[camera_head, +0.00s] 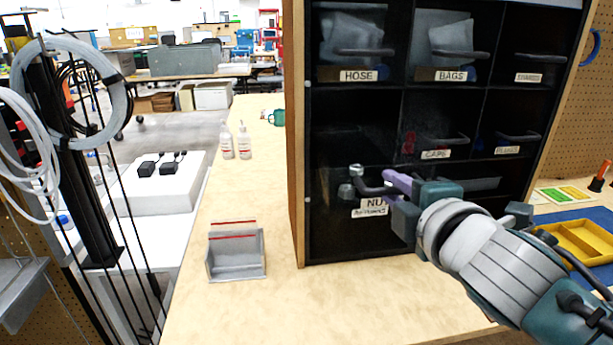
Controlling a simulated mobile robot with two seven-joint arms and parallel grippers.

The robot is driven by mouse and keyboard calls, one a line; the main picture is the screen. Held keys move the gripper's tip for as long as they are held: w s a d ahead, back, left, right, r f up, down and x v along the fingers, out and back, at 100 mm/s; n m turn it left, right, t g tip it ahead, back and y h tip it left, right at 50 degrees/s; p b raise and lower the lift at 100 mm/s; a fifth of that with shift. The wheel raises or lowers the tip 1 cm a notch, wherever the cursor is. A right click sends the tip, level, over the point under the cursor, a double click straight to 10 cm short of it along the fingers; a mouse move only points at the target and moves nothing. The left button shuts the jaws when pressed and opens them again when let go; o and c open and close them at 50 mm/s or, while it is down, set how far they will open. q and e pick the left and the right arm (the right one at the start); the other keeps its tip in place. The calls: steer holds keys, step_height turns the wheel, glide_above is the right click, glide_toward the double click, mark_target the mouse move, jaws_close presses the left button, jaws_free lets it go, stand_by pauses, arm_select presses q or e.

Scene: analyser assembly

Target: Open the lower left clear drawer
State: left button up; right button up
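The lower left clear drawer (335,230) is at the bottom left of the dark cabinet, with a label that begins "NU". Its front looks flush with the cabinet, though small gaps would be hard to see. Its dark handle (370,190) is just above the label, and some metal parts show behind the clear front. My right gripper (389,184) reaches in from the right, its purple and dark fingertips at the right end of this handle. The fingers overlap the handle in the picture, so I cannot tell whether they grip it. My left gripper is not in view.
Other clear drawers labelled HOSE (358,75), BAGS (451,75) and CAPS (436,154) are above. A grey open bin (236,262) stands on the wooden bench left of the cabinet, with two white bottles (244,142) behind. A yellow tray (580,240) is at right.

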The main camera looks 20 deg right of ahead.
steer(key=v, duration=0.9)
steer(key=shift+s, duration=0.35)
steer(key=shift+a, duration=0.1)
